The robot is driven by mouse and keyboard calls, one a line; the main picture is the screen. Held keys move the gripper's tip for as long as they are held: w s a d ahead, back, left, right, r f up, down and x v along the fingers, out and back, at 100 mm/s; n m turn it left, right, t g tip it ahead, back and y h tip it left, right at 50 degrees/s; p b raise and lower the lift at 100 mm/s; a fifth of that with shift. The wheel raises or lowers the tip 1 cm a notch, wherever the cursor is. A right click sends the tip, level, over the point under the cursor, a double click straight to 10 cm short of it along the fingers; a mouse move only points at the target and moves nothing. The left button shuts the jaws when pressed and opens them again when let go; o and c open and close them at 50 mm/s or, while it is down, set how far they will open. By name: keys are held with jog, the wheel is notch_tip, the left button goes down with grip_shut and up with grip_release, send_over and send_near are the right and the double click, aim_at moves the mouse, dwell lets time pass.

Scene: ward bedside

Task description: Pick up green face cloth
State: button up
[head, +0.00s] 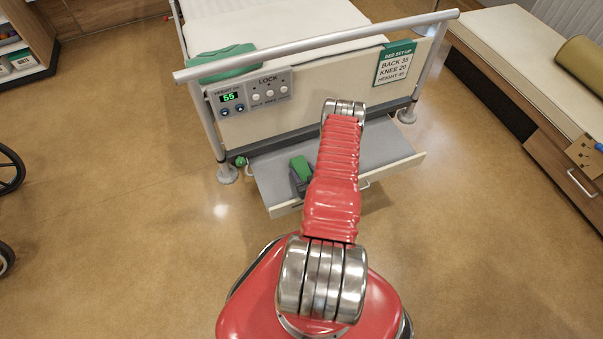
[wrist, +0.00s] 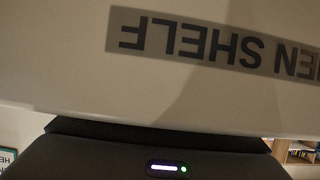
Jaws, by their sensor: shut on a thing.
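A small green folded cloth (head: 302,168) lies at the left of the pulled-out linen shelf (head: 275,180), with dark grey and purple items against it. My gripper (wrist: 160,140) shows only as a dark body with a lit status bar. It is at the shelf's pale front, close to an upside-down label (wrist: 205,42) reading "...EN SHELF". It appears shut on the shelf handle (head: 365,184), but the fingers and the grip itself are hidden. In the head view my red arm covers the gripper and the middle of the shelf. My gripper is apart from the green cloth.
The bed footboard (head: 320,88) and its rail (head: 320,45) stand above the shelf. A larger green item (head: 222,63) lies at the footboard's left. A bench (head: 520,50) with drawers stands at right, a wheel (head: 10,170) at left. The floor around is clear.

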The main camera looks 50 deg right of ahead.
aim_at(303, 170)
jog(key=shift+c, duration=0.2)
jog(key=shift+r, duration=5)
